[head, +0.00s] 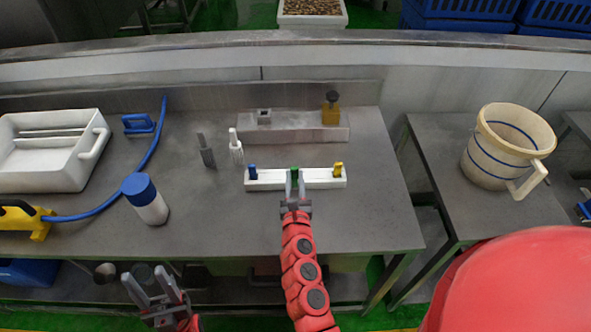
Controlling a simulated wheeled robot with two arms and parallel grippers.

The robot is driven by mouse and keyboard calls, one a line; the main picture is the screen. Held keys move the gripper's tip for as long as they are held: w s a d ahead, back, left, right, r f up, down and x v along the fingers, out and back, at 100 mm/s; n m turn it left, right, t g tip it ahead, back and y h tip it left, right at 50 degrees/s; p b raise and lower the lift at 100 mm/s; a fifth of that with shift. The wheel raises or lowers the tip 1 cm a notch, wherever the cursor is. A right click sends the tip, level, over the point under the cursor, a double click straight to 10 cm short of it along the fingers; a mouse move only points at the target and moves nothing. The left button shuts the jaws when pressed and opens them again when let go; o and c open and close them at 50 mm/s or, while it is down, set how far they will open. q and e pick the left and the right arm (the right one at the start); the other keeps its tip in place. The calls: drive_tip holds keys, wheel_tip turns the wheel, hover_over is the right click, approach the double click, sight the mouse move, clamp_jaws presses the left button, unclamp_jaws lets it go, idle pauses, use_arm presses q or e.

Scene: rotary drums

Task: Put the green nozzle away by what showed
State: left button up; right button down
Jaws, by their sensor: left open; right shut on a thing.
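A white rack (320,179) stands on the steel table, in the middle of the head view. It bears a blue nozzle (253,172) at its left end and a yellow nozzle (338,170) at its right end. The green nozzle (294,175) is at the rack's middle. My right gripper (294,184) is shut on the green nozzle, its fingers hiding much of it. I cannot tell whether the nozzle is seated in the rack or just above it. My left gripper (147,282) is open and empty, low at the left by the table's front edge.
A steel block with a yellow-and-black knob (331,110) stands behind the rack. Two small upright tools, one grey (206,150) and one white (236,147), stand left of it. A blue-capped bottle (147,200), blue hose (148,160) and white tub (45,150) are further left. A bucket (490,150) stands right.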

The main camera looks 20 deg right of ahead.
sight(296, 175)
drive_tip(key=x, duration=0.4)
drive_tip(key=shift+d+f, duration=0.1)
drive_tip(key=shift+w+d+f, duration=0.1)
drive_tip(key=shift+w+d, duration=0.1)
drive_tip(key=shift+w, duration=0.1)
drive_tip(key=shift+f, duration=0.15)
wheel_tip(296, 175, down, 3)
drive_tip(key=shift+w+f+b, duration=0.1)
drive_tip(key=shift+b, duration=0.75)
